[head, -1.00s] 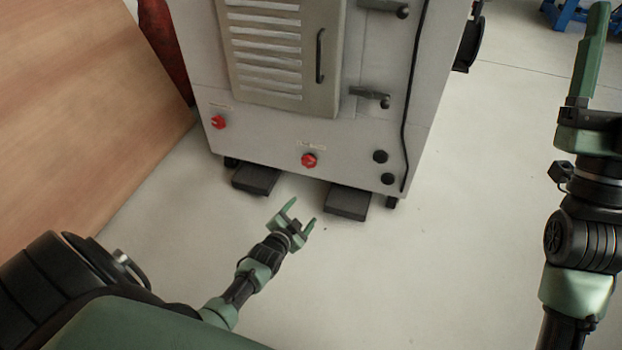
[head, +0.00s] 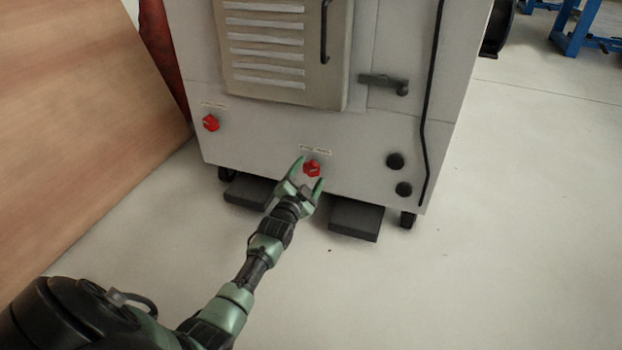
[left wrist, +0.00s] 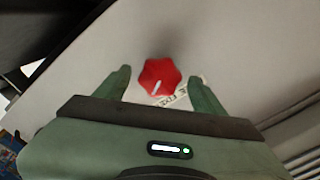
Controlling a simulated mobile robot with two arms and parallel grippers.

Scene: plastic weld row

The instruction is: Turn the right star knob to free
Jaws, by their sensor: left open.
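The right star knob (head: 312,168) is red with a pale pointer line and sits low on the front of the grey cabinet (head: 270,140), under a small label (head: 315,151). It also shows in the left wrist view (left wrist: 160,76), just beyond and between the fingertips. My left gripper (head: 306,172) is open, its two green fingers on either side of the knob in the picture; I cannot tell whether they touch it. In the left wrist view my left gripper (left wrist: 160,80) has nothing between its fingers near the palm. My right gripper is out of view.
A second red star knob (head: 211,123) is at the cabinet's left. Two black round knobs (head: 395,160) and a hanging black cable (head: 428,130) are at its right. Dark pedals (head: 355,220) lie on the floor below.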

